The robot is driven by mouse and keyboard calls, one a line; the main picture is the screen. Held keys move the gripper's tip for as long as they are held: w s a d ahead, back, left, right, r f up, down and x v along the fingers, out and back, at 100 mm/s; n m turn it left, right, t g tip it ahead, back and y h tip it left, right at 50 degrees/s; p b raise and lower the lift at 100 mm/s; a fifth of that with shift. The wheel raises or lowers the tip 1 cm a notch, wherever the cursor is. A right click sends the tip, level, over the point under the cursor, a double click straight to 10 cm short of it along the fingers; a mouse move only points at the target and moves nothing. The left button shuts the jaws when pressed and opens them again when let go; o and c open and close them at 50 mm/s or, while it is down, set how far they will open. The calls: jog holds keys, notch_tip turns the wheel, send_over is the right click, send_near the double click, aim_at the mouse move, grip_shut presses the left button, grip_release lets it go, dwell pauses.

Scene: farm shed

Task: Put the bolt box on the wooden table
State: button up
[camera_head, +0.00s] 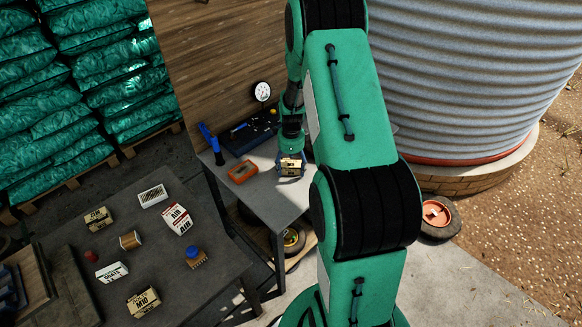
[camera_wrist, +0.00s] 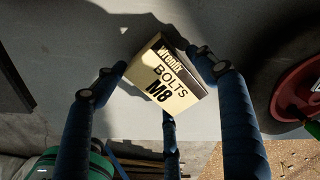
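The bolt box (camera_head: 291,167), cream with a dark label reading "BOLTS M8" in the wrist view (camera_wrist: 168,80), is at the front part of the grey bench (camera_head: 262,200). My gripper (camera_head: 289,160) points down over it. Its blue fingers (camera_wrist: 157,66) lie against opposite sides of the box, with a third finger at its lower edge. The gripper looks shut on it. I cannot tell whether the box touches the bench or is just above it. A dark-topped table (camera_head: 165,215), possibly the wooden one, stands at the lower left.
The dark table holds several small boxes, a spool (camera_head: 130,240) and a blue-capped item (camera_head: 193,252). A blue-handled hammer (camera_head: 211,143), an orange box (camera_head: 242,171) and a dark tool tray (camera_head: 250,132) are on the bench. A corrugated tank (camera_head: 480,70) stands at right.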

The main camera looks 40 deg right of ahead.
aim_at(291, 165)
jog(key=shift+r, duration=0.15)
notch_tip(291, 165, up, 12)
jog(key=p, duration=0.3)
dwell(0.6)
dwell(0.5)
jog(key=s+a+r+n+t, duration=0.1)
jog(key=s+a+r+n, duration=0.1)
jog(key=a+r+n, duration=0.65)
jog(key=s+a+r+n+t, duration=0.15)
jog(key=a+r+n, duration=0.25)
jog(key=a+r, duration=0.95)
jog(key=s+a+r+n+t, duration=0.1)
jog(key=s+a+r+n, duration=0.4)
jog(key=s, duration=0.5)
jog(key=s+a+r+n+t, duration=0.2)
jog(key=s+a+r+n, duration=0.4)
jog(key=s+a+n, duration=0.3)
jog(key=shift+s+a, duration=0.6)
jog(key=shift+s, duration=0.1)
